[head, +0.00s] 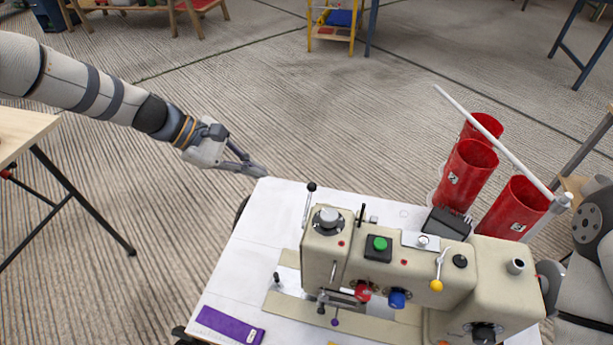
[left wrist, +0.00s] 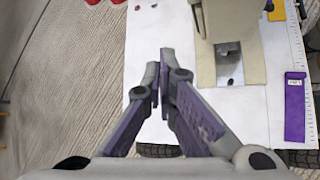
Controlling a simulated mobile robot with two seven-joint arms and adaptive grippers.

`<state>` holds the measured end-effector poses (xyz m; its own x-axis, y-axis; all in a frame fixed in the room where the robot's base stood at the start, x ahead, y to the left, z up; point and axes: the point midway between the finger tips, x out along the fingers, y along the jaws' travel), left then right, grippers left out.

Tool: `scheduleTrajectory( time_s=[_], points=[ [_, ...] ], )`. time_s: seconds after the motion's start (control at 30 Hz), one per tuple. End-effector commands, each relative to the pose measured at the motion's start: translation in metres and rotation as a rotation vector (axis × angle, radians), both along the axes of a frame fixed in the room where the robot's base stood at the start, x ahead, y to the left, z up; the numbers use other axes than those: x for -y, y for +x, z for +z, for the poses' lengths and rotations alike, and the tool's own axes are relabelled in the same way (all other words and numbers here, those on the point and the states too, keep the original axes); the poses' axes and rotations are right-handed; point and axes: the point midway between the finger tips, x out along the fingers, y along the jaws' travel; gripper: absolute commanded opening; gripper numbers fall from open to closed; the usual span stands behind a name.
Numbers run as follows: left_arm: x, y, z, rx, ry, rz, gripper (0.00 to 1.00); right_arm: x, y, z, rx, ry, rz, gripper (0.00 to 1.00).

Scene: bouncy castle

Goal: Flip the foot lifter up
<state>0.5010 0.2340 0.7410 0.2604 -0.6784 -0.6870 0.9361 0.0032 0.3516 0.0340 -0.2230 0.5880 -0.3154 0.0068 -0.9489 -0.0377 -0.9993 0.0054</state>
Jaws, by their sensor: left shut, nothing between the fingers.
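The cream sewing machine (head: 390,262) stands on a white table in the head view, and its lower end (left wrist: 228,48) shows in the left wrist view. A thin upright lever with a black ball (head: 311,187) rises at its left end. A lever with a yellow ball (head: 437,285) hangs on its near face. Small parts (head: 335,322) sit by the needle area. I cannot tell for sure which part is the foot lifter. My left gripper (head: 258,170) is shut and empty at the table's far left corner, apart from the machine. Its fingers (left wrist: 160,72) also show in the wrist view. My right gripper is out of view.
The white tabletop (head: 258,235) is clear left of the machine. A purple strip (head: 230,325) lies near its front edge. Red cylinders (head: 467,175) and a slanting white rod (head: 495,143) stand behind the machine. A wooden table (head: 22,130) is at far left.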

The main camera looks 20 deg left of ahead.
Motion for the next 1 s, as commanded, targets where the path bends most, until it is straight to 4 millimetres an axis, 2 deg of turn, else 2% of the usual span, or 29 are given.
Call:
scheduleTrajectory(
  time_s=[0.37, 0.47, 0.87, 0.9, 1.0],
  points=[
    [0.003, 0.001, -0.003, -0.001, -0.002, -0.001, 0.00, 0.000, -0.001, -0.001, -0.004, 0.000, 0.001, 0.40],
    [0.012, 0.004, -0.015, -0.005, 0.000, -0.002, 0.00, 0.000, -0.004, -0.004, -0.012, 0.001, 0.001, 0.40],
    [0.071, 0.025, -0.075, -0.006, -0.001, -0.001, 0.00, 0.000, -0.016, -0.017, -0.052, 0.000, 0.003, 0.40],
    [0.073, 0.024, -0.055, 0.006, -0.002, -0.002, 0.00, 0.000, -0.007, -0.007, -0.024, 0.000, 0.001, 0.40],
    [0.080, 0.021, -0.038, 0.013, -0.001, -0.001, 0.00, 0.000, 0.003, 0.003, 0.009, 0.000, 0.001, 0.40]
  ],
)
